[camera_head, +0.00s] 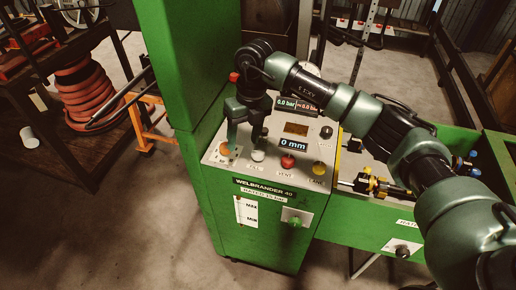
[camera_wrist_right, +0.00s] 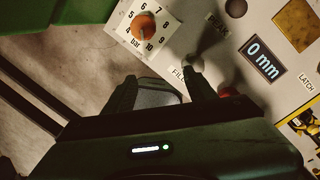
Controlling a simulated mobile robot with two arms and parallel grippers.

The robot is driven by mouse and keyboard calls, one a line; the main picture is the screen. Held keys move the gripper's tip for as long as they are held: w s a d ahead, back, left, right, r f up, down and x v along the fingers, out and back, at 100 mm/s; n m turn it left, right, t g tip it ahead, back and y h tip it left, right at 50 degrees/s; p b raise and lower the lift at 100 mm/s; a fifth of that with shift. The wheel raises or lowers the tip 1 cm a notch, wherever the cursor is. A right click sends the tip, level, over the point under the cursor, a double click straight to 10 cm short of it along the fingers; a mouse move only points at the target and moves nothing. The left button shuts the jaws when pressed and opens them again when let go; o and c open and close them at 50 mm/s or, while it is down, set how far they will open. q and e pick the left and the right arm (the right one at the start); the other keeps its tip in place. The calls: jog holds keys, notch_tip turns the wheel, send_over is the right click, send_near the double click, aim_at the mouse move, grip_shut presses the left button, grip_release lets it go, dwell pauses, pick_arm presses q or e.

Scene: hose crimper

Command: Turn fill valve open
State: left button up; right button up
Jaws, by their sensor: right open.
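The fill valve has a white knob (camera_head: 258,155) above the FILL label on the sloped panel of the green machine. In the right wrist view its pale knob (camera_wrist_right: 194,63) shows just beyond one fingertip, next to the FILL label and partly in shadow. My right gripper (camera_head: 247,130) hangs over the panel's left part, pointing down. In the wrist view its two fingers (camera_wrist_right: 163,88) are spread with nothing between them. I cannot tell whether a finger touches the knob. My left gripper is not in view.
An orange dial (camera_wrist_right: 145,25) with a bar scale lies left of the knob. A red vent knob (camera_head: 288,161) and yellow latch knob (camera_head: 319,168) stand to the right. A display (camera_head: 293,144) reads 0 mm. A green column (camera_head: 190,60) rises close at left.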

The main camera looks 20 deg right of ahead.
aim_at(258, 152)
jog(key=shift+m+h, duration=0.3)
jog(key=shift+h, duration=0.6)
jog(key=d, duration=0.1)
jog(key=d+r, duration=0.1)
jog(key=d, duration=0.2)
jog(key=shift+w+d+r, duration=0.1)
jog(key=shift+w+r, duration=0.05)
jog(key=shift+w, duration=0.15)
jog(key=shift+d+f, duration=0.1)
jog(key=shift+f, duration=0.25)
notch_tip(258, 152, down, 6)
jog(key=shift+p, duration=1.2)
jog(key=shift+f, duration=0.5)
grip_shut()
